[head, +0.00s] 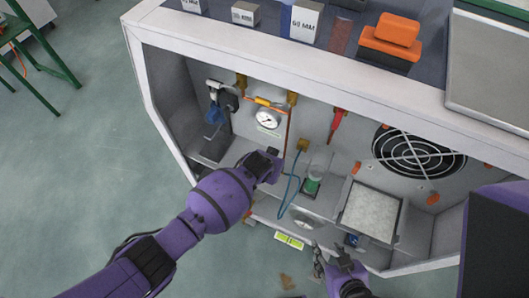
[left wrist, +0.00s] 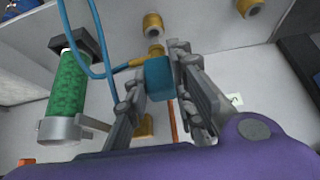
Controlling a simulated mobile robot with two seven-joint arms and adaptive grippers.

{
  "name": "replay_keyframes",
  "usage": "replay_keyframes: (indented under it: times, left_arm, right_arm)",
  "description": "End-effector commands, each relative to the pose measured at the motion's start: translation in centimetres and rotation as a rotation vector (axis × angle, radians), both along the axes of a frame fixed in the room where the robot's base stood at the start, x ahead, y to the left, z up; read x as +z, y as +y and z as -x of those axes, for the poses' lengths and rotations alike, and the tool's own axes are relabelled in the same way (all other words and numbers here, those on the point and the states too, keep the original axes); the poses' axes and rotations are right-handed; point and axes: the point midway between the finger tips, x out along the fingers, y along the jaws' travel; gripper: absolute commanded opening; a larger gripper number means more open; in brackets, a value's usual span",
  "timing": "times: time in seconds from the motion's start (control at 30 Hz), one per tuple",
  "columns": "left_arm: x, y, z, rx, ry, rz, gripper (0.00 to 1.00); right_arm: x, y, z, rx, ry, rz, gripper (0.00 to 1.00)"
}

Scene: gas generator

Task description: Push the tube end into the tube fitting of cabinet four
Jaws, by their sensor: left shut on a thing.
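My left gripper (left wrist: 160,88) is shut on the blue block of the tube end (left wrist: 158,76). A brass piece joins this block to the blue tube (left wrist: 72,30), which loops away to the left. A round brass fitting (left wrist: 153,24) on the wall lies just beyond the tube end, apart from it in the picture; I cannot tell which fitting belongs to cabinet four. In the head view my left gripper (head: 270,165) is inside the cabinet (head: 200,110), and the blue tube (head: 283,205) hangs to its right. My right gripper (head: 331,258) is open and empty at the cabinet's front edge.
A green cylinder (left wrist: 67,85) in a bracket stands beside the left gripper. A second brass fitting (left wrist: 250,8) is at upper right. The cabinet also holds a gauge (head: 267,118), a red-handled tool (head: 337,122), a fan grille (head: 418,150) and a white filter (head: 370,212).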

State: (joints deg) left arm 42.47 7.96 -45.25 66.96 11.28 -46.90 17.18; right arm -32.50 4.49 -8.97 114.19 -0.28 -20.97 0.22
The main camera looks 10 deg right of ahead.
Motion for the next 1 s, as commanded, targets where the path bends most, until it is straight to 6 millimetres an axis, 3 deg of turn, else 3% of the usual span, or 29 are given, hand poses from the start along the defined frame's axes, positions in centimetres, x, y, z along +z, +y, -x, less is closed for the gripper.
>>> replay_keyframes:
  times: [1.0]
  left_arm:
    - [0.06, -0.06, 0.00, -0.001, -0.001, 0.001, 0.00]
  right_arm:
    - [0.58, -0.02, -0.41, 0.000, -0.011, 0.000, 0.40]
